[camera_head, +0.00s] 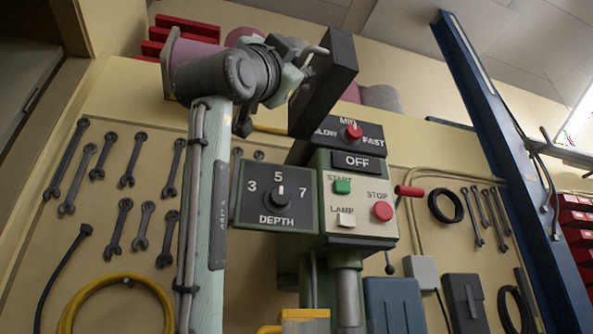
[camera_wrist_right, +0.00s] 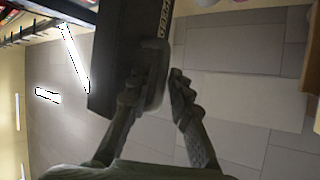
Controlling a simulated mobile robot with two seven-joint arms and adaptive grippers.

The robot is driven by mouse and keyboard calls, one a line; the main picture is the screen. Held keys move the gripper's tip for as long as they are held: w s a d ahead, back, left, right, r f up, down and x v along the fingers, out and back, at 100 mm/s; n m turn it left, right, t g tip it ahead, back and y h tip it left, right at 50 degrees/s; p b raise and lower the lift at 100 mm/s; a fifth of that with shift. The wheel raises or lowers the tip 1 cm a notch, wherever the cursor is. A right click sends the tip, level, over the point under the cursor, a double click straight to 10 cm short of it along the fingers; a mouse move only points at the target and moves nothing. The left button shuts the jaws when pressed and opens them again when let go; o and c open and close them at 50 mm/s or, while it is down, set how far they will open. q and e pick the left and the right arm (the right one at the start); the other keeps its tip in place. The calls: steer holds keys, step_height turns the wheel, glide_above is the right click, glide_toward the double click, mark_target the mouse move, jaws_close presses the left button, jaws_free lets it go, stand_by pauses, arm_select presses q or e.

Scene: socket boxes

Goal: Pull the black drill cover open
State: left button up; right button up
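The black drill cover (camera_head: 325,88) is a thick dark slab at the top of the drill, tilted above the speed panel. In the right wrist view the cover (camera_wrist_right: 117,55) fills the upper middle, with a rounded grey handle (camera_wrist_right: 156,78) along its right edge. My right gripper (camera_head: 303,62) is at the cover's upper left side. In the wrist view its fingers (camera_wrist_right: 156,84) stand either side of the handle, with a narrow gap visible at the right finger. It looks open around the handle, not closed on it. My left gripper is not in view.
Below the cover are the speed panel (camera_head: 352,133), the START/STOP box (camera_head: 360,205) and the depth dial panel (camera_head: 278,196). A red-knobbed lever (camera_head: 409,191) sticks out at the right. A blue post (camera_head: 510,150) stands farther right. Wrenches and cables hang on the wall.

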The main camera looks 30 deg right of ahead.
steer(key=v, duration=1.2)
stand_by(0.3)
